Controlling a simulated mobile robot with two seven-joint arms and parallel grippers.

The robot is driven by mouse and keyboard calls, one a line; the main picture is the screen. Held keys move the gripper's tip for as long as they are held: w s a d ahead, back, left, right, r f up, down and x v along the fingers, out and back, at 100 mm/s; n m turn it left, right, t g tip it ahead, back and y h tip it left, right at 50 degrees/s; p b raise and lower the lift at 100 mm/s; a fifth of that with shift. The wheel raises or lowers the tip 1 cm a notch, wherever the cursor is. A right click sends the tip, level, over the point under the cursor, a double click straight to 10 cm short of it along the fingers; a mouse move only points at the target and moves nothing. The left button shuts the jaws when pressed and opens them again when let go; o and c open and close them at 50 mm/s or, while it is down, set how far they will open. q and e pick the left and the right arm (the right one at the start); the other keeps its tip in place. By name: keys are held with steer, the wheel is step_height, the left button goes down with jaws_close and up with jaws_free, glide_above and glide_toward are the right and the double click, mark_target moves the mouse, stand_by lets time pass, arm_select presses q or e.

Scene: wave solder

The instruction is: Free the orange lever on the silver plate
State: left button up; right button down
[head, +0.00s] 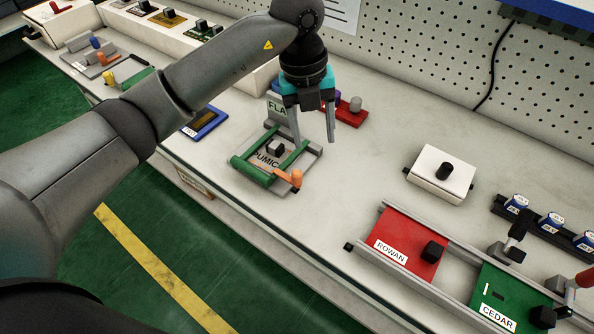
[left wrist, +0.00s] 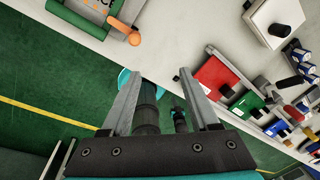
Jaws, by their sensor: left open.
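The silver plate (head: 311,158) lies on the bench near its front edge, with a green frame, a dark knob and a partly covered label reading "PUMIC". The orange lever (head: 290,178) sits at the plate's near right corner, beside the end of the green bar (head: 250,172). The lever also shows at the top of the left wrist view (left wrist: 134,39). My left gripper (head: 314,143) is open and empty, pointing down over the far right side of the plate, apart from the lever. Its fingers (left wrist: 160,75) have nothing between them. My right gripper is not recognisable in either view.
A red block (head: 347,115) and a label reading "FLA" stand behind the plate. A blue tray (head: 204,123) lies to the left. A white box with a black knob (head: 442,172) and the red ROWAN plate (head: 408,245) stand right. The bench between is clear.

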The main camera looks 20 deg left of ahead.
mark_target(297, 172)
arm_select(q)
steer(key=shift+n+y, duration=0.4)
steer(key=shift+y, duration=0.4)
steer(key=a+f, duration=0.1)
steer(key=f, duration=0.3)
steer(key=a+f+b, duration=0.1)
steer(key=f, duration=0.4)
steer(key=a+f+b, duration=0.1)
steer(key=f, duration=0.4)
steer(key=shift+w+a+f, duration=0.15)
steer(key=shift+w+f, duration=0.05)
steer(key=shift+w, duration=0.1)
steer(key=shift+c, duration=0.3)
jaws_close()
